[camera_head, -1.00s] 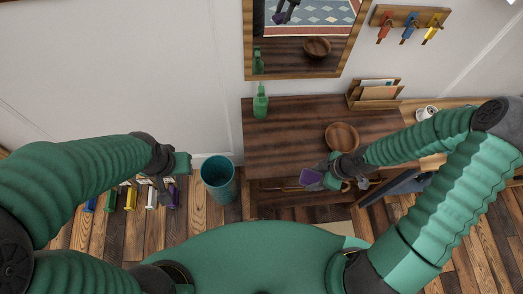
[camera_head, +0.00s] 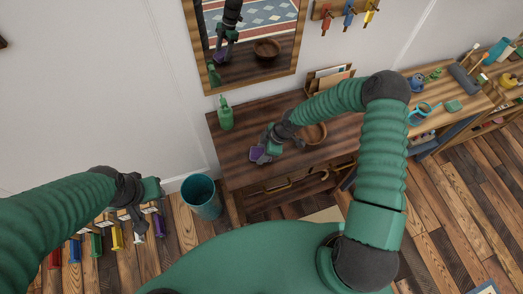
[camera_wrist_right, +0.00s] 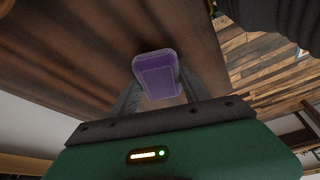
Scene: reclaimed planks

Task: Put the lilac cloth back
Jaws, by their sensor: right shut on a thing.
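My right gripper (camera_head: 264,150) is shut on the lilac cloth (camera_head: 257,155), a small purple folded piece. It is over the front part of the dark wooden table (camera_head: 240,145), left of the wooden bowl. In the right wrist view the lilac cloth (camera_wrist_right: 156,75) sits between the two fingers (camera_wrist_right: 157,92), with brown wood behind it. I cannot tell whether the cloth touches the tabletop. My left gripper (camera_head: 138,208) hangs at the left, near a row of coloured items; its fingers are too small to read.
A green bottle (camera_head: 225,115), a wooden bowl (camera_head: 314,134) and a letter holder (camera_head: 328,80) stand on the table under a mirror (camera_head: 250,45). A teal bin (camera_head: 201,197) stands left of the table. Coloured items (camera_head: 96,244) are at lower left. A shelf unit (camera_head: 470,100) is at right.

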